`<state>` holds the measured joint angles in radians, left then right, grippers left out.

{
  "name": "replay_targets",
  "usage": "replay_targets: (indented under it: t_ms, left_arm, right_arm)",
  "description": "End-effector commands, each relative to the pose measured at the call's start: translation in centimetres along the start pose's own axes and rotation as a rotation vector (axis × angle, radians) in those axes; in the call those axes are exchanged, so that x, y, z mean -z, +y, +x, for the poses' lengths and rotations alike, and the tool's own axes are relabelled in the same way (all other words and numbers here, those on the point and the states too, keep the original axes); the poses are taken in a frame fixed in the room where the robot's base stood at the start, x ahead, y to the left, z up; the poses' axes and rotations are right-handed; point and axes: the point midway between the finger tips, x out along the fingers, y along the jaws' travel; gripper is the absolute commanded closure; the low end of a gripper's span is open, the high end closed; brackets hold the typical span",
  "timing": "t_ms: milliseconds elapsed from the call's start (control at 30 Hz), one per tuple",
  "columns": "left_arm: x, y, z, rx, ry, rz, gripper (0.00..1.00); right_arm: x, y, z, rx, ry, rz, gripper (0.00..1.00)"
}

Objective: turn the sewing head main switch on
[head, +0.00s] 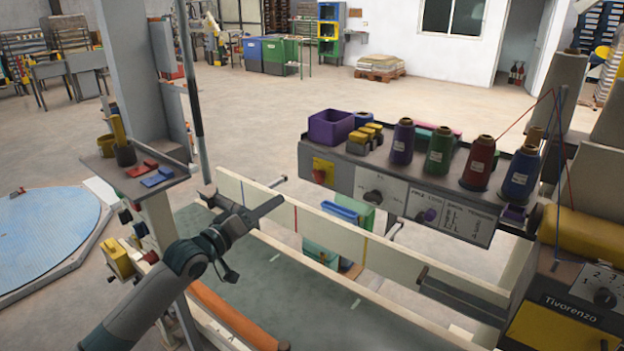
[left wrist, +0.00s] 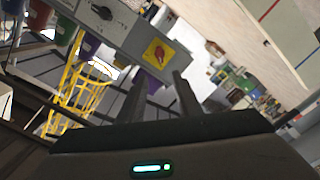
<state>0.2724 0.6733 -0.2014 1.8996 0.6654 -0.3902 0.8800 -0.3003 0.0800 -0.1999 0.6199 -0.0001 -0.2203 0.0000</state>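The main switch, a red knob on a yellow plate (head: 321,172), sits at the left end of the grey control box's front. It also shows in the left wrist view, as a red knob on a yellow plate (left wrist: 159,53), just beyond the fingertips. My left gripper (head: 280,202) is left of and below the switch in the head view, apart from it. In the left wrist view its two fingers (left wrist: 160,82) stand apart with nothing between them. The knob's on or off position is too small to read. My right gripper is not in view.
The grey control box (head: 343,184) carries a black knob (head: 373,197), thread cones and a purple bin (head: 331,127) on top. A long cream rail (head: 330,232) runs below it. A grey post with a small shelf (head: 133,178) stands at left.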

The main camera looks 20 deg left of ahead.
Motion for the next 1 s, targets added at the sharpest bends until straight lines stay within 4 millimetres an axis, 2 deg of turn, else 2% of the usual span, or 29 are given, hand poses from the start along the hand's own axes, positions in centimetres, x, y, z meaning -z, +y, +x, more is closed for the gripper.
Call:
replay_targets:
  t_ms: [167, 367, 1000]
  left_arm:
    - [0.1, 0.1, 0.7, 0.000, 0.001, 0.000, 0.69]
    - [0.2, 0.2, 2.9, -0.001, 0.002, -0.001, 0.69]
    - [0.2, 0.2, 13.4, -0.001, 0.000, 0.000, 0.69]
  right_arm:
    - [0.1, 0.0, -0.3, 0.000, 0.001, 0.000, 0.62]
    - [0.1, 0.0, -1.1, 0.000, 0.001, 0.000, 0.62]
    - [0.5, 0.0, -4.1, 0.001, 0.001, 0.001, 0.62]
